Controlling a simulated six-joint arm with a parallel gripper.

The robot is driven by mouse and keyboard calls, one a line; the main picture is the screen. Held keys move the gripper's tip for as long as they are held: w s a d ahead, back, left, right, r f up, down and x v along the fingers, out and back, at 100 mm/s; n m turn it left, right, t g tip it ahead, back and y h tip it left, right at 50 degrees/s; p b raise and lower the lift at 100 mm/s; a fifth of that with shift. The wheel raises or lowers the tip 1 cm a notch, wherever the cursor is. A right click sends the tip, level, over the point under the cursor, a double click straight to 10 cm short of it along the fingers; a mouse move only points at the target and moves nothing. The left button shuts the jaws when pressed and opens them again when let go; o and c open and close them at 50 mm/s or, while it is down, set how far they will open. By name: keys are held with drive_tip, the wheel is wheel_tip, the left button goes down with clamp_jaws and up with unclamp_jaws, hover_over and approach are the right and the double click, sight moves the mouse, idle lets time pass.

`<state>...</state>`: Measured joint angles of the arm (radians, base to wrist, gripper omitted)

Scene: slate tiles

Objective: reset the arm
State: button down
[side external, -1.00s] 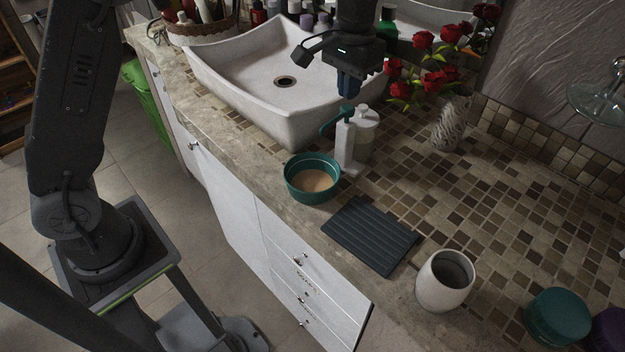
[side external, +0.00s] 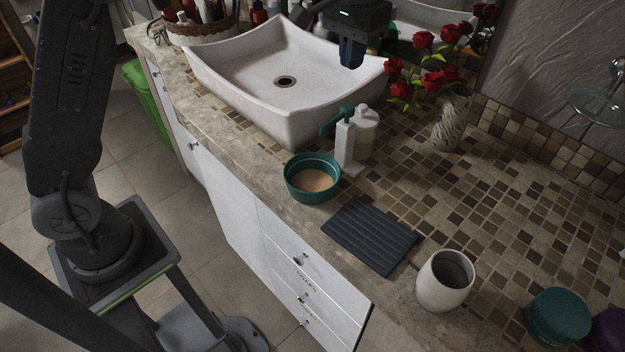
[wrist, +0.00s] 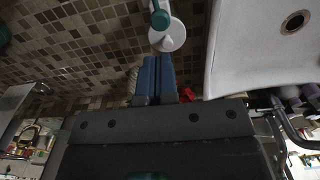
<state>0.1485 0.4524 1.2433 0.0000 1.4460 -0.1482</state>
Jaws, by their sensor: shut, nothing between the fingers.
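My gripper (side external: 352,54) hangs above the right side of the white sink, high over the counter. It is empty, and its blue fingers are together in the wrist view (wrist: 156,75). It is clear of everything below it. In the wrist view the white soap bottle (wrist: 168,36) with its green pump lies just past the fingertips, lower down. The sink (wrist: 262,50) fills the right of that view.
On the counter are a green bowl (side external: 313,181) with tan contents, the soap bottle (side external: 363,135), a dark ribbed mat (side external: 371,235), a white cup (side external: 444,281) and a green-lidded jar (side external: 557,317). Red roses in a patterned vase (side external: 452,124) stand right of the gripper.

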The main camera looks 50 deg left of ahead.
drive_tip(key=s+a+r+t, duration=0.2)
drive_tip(key=s+a, duration=0.1)
drive_tip(key=s, duration=0.5)
drive_tip(key=s+a+r+t, duration=0.1)
drive_tip(key=s+a+r, duration=0.1)
drive_tip(key=s, duration=0.5)
drive_tip(key=s+a+f+t, duration=0.2)
drive_tip(key=s+f, duration=0.4)
drive_tip(key=s, duration=0.6)
drive_tip(key=shift+t, duration=0.3)
